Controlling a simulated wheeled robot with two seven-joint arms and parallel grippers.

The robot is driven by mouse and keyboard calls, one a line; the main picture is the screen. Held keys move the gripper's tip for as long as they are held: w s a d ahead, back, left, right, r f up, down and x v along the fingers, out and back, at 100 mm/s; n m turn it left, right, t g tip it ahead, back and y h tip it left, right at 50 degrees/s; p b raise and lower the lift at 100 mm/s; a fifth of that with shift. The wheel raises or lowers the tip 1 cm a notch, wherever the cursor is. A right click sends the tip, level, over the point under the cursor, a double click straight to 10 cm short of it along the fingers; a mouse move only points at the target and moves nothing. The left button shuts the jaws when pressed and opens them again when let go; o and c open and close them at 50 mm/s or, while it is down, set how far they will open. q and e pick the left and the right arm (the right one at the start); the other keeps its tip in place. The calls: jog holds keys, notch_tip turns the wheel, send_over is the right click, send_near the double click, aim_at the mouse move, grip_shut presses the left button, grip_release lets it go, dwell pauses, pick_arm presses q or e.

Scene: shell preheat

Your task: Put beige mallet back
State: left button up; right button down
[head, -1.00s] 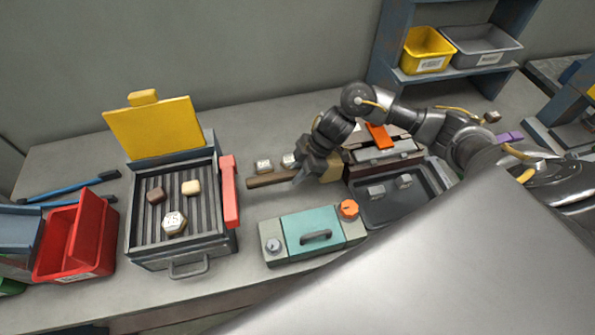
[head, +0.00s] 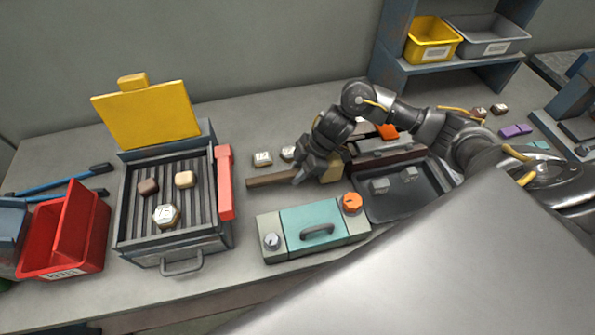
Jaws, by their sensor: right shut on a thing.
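The beige mallet lies on its side on the bench in the middle of the head view, its brown handle (head: 268,180) pointing left. Its beige head (head: 336,168) shows partly behind my gripper. My right gripper (head: 306,174) reaches down from the right and is shut on the mallet near its head. The fingertips are partly hidden, and I cannot tell whether the mallet touches the bench. My left gripper is not in view.
A teal-fronted box (head: 312,228) stands just in front, and a dark tray (head: 405,206) lies to the right. Two small pale blocks (head: 262,159) sit behind the handle. A grill with a yellow lid (head: 147,116) and a red bin (head: 66,240) are at left.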

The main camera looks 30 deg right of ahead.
jog(key=shift+f, duration=0.5)
jog(key=c, duration=1.1)
grip_release()
jog(key=b+v, duration=0.1)
jog(key=v, duration=0.9)
jog(key=shift+s+d+r, duration=0.1)
jog(key=shift+d+r, duration=0.1)
jog(key=shift+r, duration=0.1)
